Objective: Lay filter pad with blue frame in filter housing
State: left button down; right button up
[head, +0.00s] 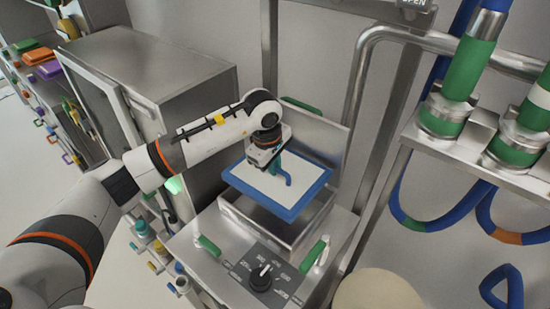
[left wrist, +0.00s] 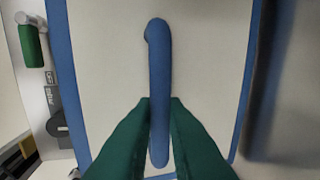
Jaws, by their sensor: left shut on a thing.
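The filter pad (head: 262,184) is a white sheet in a blue frame with a blue handle (left wrist: 158,65) standing up from its middle. My left gripper (head: 277,166) is shut on this handle; in the left wrist view its green fingers (left wrist: 160,112) pinch the handle from both sides. The pad hangs roughly level over the filter housing (head: 262,231), an open metal box whose lid stands up behind it. The pad hides much of the box's opening, and a gap shows between pad and front rim. My right gripper is not in view.
Green handles (head: 208,245) and a black dial (head: 261,278) are at the housing's front. A metal cabinet (head: 150,65) stands to the left. A metal frame post and a shelf (head: 470,158) with green-banded pipe fittings stand to the right.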

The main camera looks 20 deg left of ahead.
aim_at(273, 178)
pick_arm(q)
jog(key=shift+f, duration=0.5)
jog(key=shift+b+x, duration=0.55)
jog(key=shift+x, duration=0.4)
jog(key=shift+s+a+f+b, duration=0.1)
jog(key=shift+f+b, duration=0.2)
jog(key=shift+f, duration=0.55)
jog(key=shift+r+b, duration=0.25)
jog(key=shift+b, duration=0.1)
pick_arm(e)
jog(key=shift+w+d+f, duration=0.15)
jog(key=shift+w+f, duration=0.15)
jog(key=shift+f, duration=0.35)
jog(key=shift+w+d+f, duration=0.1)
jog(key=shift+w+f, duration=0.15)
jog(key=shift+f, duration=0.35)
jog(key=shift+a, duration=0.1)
pick_arm(q)
jog(key=shift+f, duration=0.15)
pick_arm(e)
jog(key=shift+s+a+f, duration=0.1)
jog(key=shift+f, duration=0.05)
